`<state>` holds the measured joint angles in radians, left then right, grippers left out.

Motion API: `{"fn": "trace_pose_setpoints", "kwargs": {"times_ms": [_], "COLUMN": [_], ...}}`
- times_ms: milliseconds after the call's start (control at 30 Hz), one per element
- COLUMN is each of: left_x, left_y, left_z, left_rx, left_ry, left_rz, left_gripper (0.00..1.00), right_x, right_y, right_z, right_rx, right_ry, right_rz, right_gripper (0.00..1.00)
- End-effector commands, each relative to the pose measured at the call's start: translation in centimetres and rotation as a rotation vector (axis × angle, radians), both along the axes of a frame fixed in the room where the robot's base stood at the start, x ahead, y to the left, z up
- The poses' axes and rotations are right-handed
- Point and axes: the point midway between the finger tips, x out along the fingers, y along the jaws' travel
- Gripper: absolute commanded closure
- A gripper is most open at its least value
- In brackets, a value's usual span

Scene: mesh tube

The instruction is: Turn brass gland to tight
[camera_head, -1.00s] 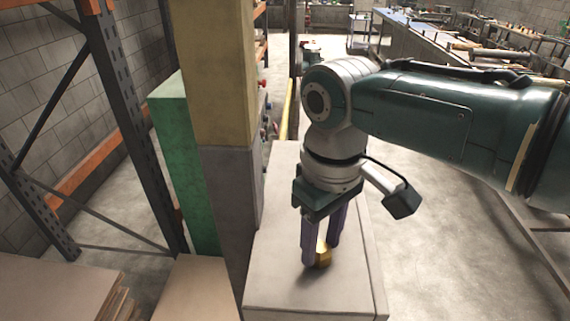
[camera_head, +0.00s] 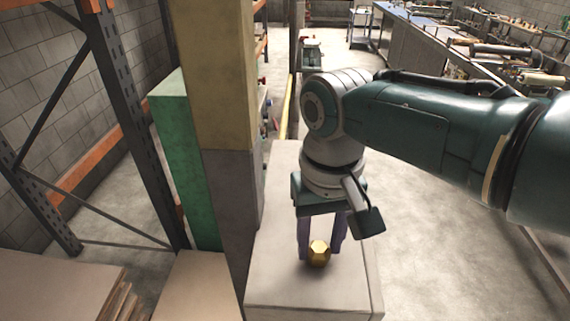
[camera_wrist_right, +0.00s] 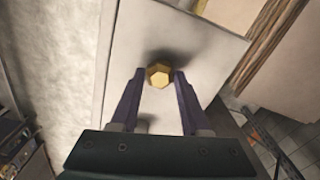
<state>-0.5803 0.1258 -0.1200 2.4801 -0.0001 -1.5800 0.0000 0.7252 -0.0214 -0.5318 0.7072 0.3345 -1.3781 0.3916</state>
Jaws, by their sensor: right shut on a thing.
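The brass gland (camera_head: 319,253) is a gold hexagonal piece at the top of the pale block (camera_head: 270,285). In the wrist view the gland (camera_wrist_right: 158,75) sits between the tips of my two purple fingers. My right gripper (camera_head: 320,250) comes down from above and behind it and is shut on the gland. The wrist view also shows my right gripper (camera_wrist_right: 158,80), with a finger on each side of the gland. The gland's underside and what it is threaded on are hidden. My left gripper is not in any view.
A tall yellow and grey post (camera_head: 228,185) stands close on the left of the block, with a green panel (camera_head: 185,165) beside it. Shelving (camera_head: 125,110) is farther left. Cardboard sheets (camera_head: 60,285) lie at lower left. Open floor (camera_head: 440,250) is on the right.

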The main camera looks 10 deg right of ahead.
Motion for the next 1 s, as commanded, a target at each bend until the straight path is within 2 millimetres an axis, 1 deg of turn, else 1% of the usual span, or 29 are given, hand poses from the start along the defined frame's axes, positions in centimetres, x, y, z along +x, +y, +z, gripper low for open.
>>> {"fn": "trace_pose_setpoints", "kwargs": {"times_ms": [300,333,567,600,867,1000], "left_x": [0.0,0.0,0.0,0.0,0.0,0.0], "left_y": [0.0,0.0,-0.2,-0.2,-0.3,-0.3], "left_z": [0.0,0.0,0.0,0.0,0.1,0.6], "left_rx": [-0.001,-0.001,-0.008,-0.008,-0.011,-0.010], "left_ry": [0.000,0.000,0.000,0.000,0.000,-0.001], "left_rz": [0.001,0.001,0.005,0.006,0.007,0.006], "left_gripper": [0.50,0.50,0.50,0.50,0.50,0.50], "right_x": [0.0,0.0,0.0,0.0,0.0,0.0], "right_y": [0.1,0.1,0.1,0.1,0.0,0.0], "right_z": [0.1,0.1,0.1,0.0,0.2,1.4], "right_rx": [0.004,0.003,0.002,0.002,0.001,0.002], "right_ry": [0.002,0.002,0.001,0.000,0.000,-0.001], "right_rz": [-0.003,-0.003,-0.002,-0.002,-0.001,-0.001], "right_gripper": [1.00,0.52,0.26,0.24,0.24,0.24]}}
